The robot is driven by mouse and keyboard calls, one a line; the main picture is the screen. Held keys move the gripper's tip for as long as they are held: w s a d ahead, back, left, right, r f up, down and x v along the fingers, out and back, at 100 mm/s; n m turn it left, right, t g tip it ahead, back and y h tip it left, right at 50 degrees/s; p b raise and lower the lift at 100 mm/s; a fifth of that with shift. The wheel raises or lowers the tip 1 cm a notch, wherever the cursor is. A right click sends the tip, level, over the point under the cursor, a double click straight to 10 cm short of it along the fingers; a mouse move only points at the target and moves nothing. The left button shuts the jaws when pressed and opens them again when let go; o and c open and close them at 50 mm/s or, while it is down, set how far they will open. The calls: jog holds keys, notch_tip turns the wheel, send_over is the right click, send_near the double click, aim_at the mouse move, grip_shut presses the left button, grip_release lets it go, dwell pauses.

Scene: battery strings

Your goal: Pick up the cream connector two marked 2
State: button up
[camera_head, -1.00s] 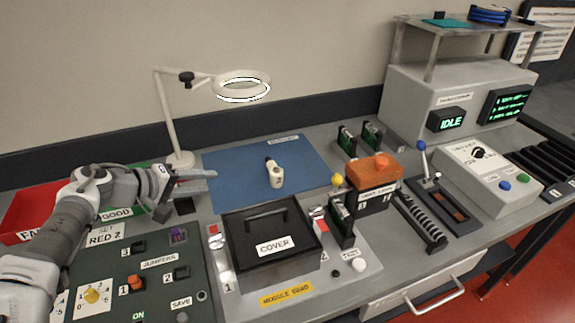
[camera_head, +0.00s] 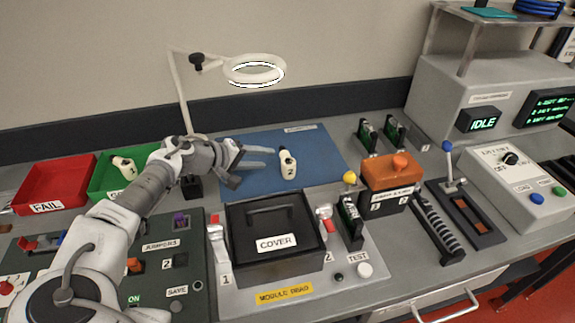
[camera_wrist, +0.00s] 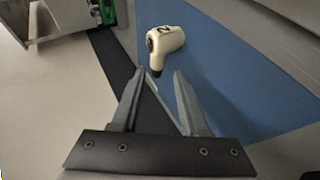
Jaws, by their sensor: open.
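The cream connector marked 2 (camera_head: 288,164) stands on the blue mat (camera_head: 323,165) in the head view. In the wrist view the connector (camera_wrist: 164,45) lies just beyond the fingertips, with its dark tip toward them. My gripper (camera_head: 271,160) is open and empty, to the left of the connector. Its two fingers (camera_wrist: 160,78) reach toward the connector with a gap between them. Whether a finger touches it I cannot tell.
A second cream connector marked 1 (camera_head: 124,165) lies in the green tray (camera_head: 103,178), beside the red FAIL tray (camera_head: 58,188). A ring lamp (camera_head: 254,71) hangs above the mat. The black cover (camera_head: 275,262) sits in front of the mat.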

aim_at(282, 157)
jog(key=x, duration=0.8)
jog(key=shift+w+a+r, duration=0.1)
jog(key=shift+w+r, duration=0.1)
jog(key=shift+r, duration=0.05)
grip_shut()
